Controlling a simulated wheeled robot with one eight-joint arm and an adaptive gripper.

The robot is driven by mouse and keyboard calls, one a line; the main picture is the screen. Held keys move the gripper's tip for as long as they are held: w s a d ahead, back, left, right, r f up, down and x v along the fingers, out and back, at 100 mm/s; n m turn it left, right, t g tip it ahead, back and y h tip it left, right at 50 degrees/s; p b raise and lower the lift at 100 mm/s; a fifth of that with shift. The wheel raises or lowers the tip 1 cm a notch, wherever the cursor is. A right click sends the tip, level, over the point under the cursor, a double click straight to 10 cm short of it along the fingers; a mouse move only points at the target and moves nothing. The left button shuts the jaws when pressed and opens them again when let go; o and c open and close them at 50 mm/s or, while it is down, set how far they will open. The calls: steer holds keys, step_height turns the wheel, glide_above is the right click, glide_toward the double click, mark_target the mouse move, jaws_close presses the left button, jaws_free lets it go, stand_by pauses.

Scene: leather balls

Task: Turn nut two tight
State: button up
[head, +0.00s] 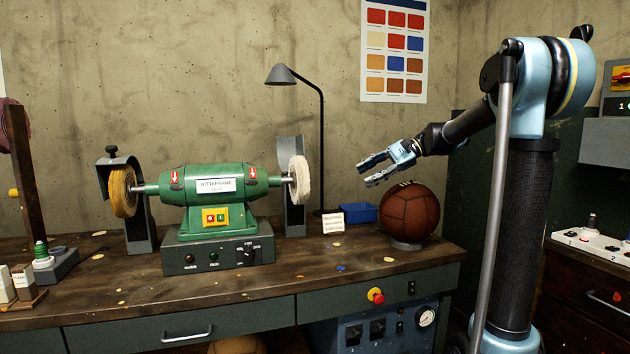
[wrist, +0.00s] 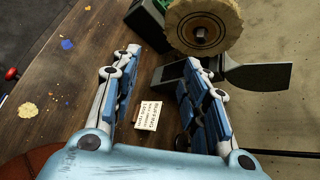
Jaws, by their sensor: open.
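The green buffing machine (head: 215,188) stands on the workbench, with a yellow wheel (head: 123,191) on its left shaft and a white wheel (head: 299,177) on its right. In the wrist view the pale wheel (wrist: 232,22) has a dark metal nut or shaft end (wrist: 201,35) at its centre. No number shows on it, so I cannot tell which nut is nut two. My gripper (head: 366,172) is open and empty, in the air right of the white wheel and beside the leather ball. Its spread fingers (wrist: 163,58) show in the wrist view, pointing toward the wheel's side without touching it.
A brown leather ball (head: 408,211) rests on a ring at the bench's right. A white panel numbered 1 and 2 (head: 592,245) lies far right. The bench front is mostly clear.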

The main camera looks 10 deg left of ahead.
steer(key=w+a+r+g+y, duration=0.1)
steer(key=w+a+r+y, duration=0.15)
steer(key=w, duration=0.25)
steer(key=x, duration=1.7)
steer(key=shift+a+m+h, duration=0.3)
steer(key=shift+h, duration=0.05)
steer(key=shift+f, duration=0.15)
steer(key=shift+c, duration=0.6)
jaws_close()
